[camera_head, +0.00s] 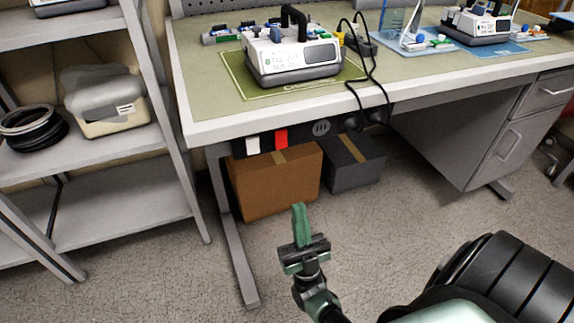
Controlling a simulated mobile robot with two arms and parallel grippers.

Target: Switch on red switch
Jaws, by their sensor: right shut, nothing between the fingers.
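The red switch (281,139) sits on a dark power strip under the front edge of the workbench, just right of a white switch (252,146). I cannot tell from here which position the red switch is in. My right gripper (299,207) is green and dark, shut and empty, and points up toward the bench. It appears below the switches in the picture, apart from them, in front of the cardboard box. My left gripper is not in view.
The workbench (190,75) carries a white infusion pump (290,58) on a green mat, with black cables hanging over its edge. A brown box (275,185) and a dark box (352,165) stand below. A metal shelf (120,195) stands left. Floor around the gripper is clear.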

